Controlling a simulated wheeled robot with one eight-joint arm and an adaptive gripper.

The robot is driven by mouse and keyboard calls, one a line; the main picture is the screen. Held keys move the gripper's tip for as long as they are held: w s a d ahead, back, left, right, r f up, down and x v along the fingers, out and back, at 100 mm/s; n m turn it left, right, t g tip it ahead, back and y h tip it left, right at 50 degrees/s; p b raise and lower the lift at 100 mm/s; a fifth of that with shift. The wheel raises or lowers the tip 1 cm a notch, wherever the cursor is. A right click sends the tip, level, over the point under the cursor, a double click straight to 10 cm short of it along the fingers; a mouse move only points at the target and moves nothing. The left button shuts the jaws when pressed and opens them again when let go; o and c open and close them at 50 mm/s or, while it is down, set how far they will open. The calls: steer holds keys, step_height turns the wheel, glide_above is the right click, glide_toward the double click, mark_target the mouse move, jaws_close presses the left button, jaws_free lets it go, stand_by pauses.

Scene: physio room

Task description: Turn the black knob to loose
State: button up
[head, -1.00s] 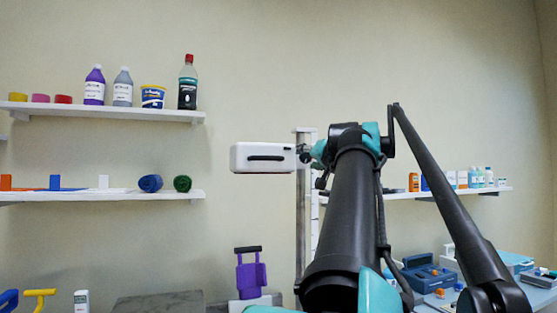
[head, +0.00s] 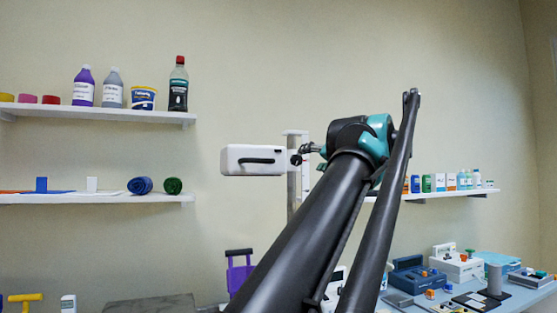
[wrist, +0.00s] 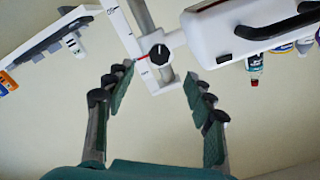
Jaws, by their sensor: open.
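The black knob (wrist: 158,52) has a white pointer line and sits on a white bracket on a grey upright post, beside a white box-shaped unit (wrist: 225,32) with a black handle. In the head view the knob (head: 296,160) is a small dark spot at the right end of the white unit (head: 250,160). My gripper (wrist: 160,76) is open, its fingers apart on either side below the knob in the wrist view, with nothing between them. It appears apart from the knob. A short red mark and small lettering show left of the knob, too small to read.
Wall shelves with bottles (head: 112,88) and rolls (head: 140,185) stand to the left. Another bottle shelf (head: 450,194) is at the right. A blue table (head: 520,300) with devices lies lower right. A purple frame (head: 238,270) stands below the white unit.

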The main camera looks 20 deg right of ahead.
steer(key=shift+s, duration=1.15)
steer(key=w+a+f+n+g+y, duration=0.1)
steer(key=w+a+f+g+y, duration=0.15)
steer(key=f, duration=0.65)
steer(key=w+a+f+n+g+y, duration=0.1)
steer(key=w+a+f+g, duration=0.15)
steer(key=f, duration=0.65)
steer(key=s+a+f+n+g, duration=0.1)
steer(key=a+f+g, duration=0.1)
steer(key=f, duration=1)
steer(key=s+a+f+n+g, duration=0.1)
steer(key=a+f, duration=0.3)
steer(key=f, duration=0.9)
steer(key=s+a+f+n+g+h, duration=0.1)
steer(key=a+f+g, duration=0.3)
steer(key=f, duration=0.8)
steer(key=shift+a+f, duration=0.1)
steer(key=shift+f, duration=0.15)
steer(key=s+f+n+g+h, duration=0.1)
steer(key=s+f+h, duration=0.2)
steer(key=s+f, duration=0.5)
step_height(320, 180, down, 5)
steer(key=shift+s+a+r+n+g, duration=0.1)
steer(key=shift+s+a+n+g, duration=0.1)
steer(key=shift+s+n+g, duration=0.15)
